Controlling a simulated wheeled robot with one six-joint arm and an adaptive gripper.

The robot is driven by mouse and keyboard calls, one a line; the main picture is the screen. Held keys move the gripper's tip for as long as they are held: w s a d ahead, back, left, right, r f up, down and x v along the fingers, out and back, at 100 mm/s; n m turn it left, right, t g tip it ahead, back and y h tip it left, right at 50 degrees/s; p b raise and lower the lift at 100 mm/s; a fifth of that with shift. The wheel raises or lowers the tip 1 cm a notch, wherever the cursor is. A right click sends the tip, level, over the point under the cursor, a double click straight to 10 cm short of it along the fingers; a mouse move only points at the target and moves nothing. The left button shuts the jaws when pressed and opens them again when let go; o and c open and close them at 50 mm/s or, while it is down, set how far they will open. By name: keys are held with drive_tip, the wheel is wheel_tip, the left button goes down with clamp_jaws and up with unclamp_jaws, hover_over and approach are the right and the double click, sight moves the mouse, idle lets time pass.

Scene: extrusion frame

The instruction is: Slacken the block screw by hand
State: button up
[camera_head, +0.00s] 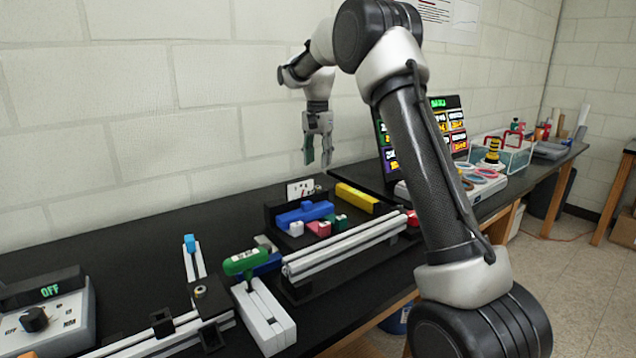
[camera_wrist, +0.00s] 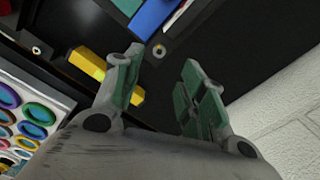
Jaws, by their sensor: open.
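The extrusion frame (camera_head: 160,338) lies at the front left of the black bench, with a grey rail (camera_head: 195,262) joining it from behind. A dark block with a small round brass-coloured screw head (camera_head: 199,291) sits where they meet; I take this for the block screw, but it is small in the picture. My gripper (camera_head: 318,152) hangs fingers down, high above the back of the bench, well behind and to the right of the block. In the wrist view my gripper (camera_wrist: 160,75) is open, with nothing between its green pads. The screw cannot be made out there.
A black holder with blue, white, red and green pieces (camera_head: 303,213) and a yellow bar (camera_head: 357,198) are below my gripper. A control box (camera_head: 45,315) reads OFF at left. Coloured rings (camera_head: 480,179) lie farther right.

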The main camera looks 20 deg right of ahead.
sight(318, 189)
drive_tip(key=shift+s+f+m, duration=0.1)
drive_tip(key=shift+f+m, duration=0.2)
drive_tip(key=shift+f, duration=0.15)
wheel_tip(318, 189, down, 7)
drive_tip(key=shift+f, duration=0.1)
clamp_jaws()
